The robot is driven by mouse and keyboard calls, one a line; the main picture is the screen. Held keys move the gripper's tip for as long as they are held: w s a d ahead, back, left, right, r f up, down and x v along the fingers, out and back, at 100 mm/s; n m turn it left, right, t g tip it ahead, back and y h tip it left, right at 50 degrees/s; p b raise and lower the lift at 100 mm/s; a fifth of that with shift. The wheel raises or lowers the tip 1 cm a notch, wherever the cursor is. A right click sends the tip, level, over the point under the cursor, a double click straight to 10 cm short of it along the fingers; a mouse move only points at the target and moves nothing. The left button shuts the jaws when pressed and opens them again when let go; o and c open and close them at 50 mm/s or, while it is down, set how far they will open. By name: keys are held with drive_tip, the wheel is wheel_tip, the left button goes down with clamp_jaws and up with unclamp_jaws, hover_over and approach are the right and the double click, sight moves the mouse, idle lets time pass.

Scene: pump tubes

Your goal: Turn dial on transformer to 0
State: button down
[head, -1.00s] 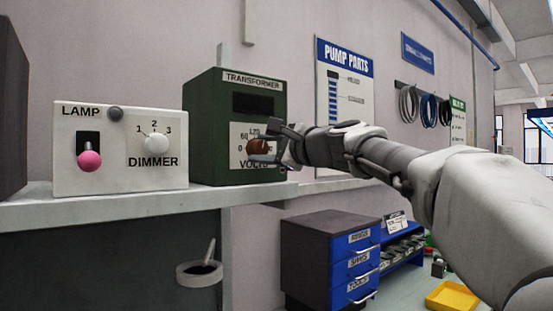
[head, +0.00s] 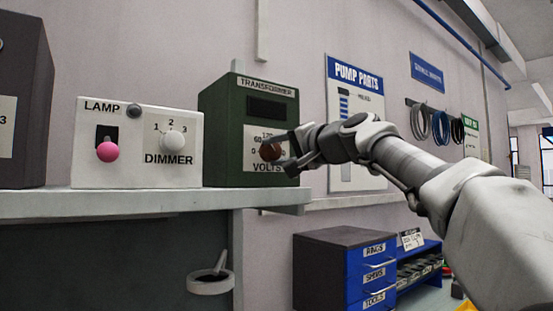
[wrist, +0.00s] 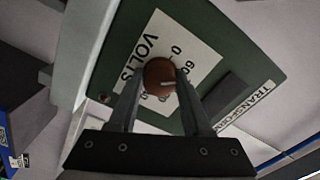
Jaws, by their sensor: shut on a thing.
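The transformer (head: 222,135) is a dark green box standing on a shelf, with a dark display window and a white VOLTS plate. Its round brown dial (head: 268,151) sits on that plate and also shows in the wrist view (wrist: 158,73). My gripper (head: 284,152) reaches in from the right. In the wrist view my gripper (wrist: 160,82) has one finger on each side of the dial and is shut on it. A pale mark on the dial points to the picture's right there, away from the 0. The fingers hide part of the scale, so I cannot read the exact setting.
A white lamp and dimmer box (head: 140,150) stands left of the transformer on the grey shelf (head: 120,203). A dark box (head: 22,100) is at the far left. A blue drawer cabinet (head: 372,275) stands below to the right.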

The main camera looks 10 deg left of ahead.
drive_tip(key=n+b, duration=0.1)
drive_tip(key=n, duration=0.4)
drive_tip(key=shift+f+b, duration=0.1)
drive_tip(key=shift+b, duration=0.3)
drive_tip(key=shift+n+b, duration=0.55)
drive_tip(key=shift+n, duration=1.95)
drive_tip(key=shift+c, duration=1.7)
unclamp_jaws()
drive_tip(key=shift+d, duration=0.1)
drive_tip(key=b+v, duration=0.6)
drive_tip(key=v, duration=1.1)
